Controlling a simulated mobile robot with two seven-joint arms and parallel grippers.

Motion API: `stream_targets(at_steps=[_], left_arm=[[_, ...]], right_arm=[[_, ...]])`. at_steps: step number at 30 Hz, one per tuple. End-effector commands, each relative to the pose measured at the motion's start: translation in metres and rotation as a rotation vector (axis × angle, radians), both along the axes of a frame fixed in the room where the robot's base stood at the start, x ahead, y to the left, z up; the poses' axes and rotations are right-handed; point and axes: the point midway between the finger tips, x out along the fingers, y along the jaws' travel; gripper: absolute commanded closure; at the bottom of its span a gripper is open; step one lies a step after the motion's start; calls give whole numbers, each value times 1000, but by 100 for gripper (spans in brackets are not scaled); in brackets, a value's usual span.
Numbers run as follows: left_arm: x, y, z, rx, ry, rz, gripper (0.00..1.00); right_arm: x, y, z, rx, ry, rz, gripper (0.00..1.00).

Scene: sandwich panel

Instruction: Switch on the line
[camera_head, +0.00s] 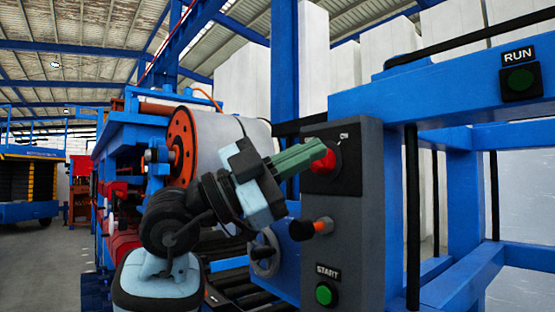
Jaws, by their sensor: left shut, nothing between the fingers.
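A dark grey control box (344,250) stands in the middle. On its upper part is a red knob (330,160) on a black plate. Below it is a selector or lever with an orange part (318,227). Lower down is a green button (325,294) under a START label. My left gripper (316,153) comes in from the left, with its green fingers shut and their tips at the red knob. I cannot tell whether they touch it, and they hide part of it. My right gripper is not in view.
A dark green RUN lamp (520,79) sits on a blue beam (455,91) at the upper right. A black vertical bar (412,215) stands right of the box. Behind my arm are a large roll with an orange disc (182,145) and a handwheel (264,254).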

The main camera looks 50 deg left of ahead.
Motion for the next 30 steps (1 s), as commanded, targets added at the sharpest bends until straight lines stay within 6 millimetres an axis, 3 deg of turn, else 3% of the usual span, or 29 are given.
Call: stream_targets(at_steps=[7,15,30], left_arm=[[26,-15,14,2,0,2,100],[27,8,-12,1,3,2,100],[26,12,-14,1,-1,1,100]], right_arm=[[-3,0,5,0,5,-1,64],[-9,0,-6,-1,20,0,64],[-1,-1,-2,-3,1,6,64]])
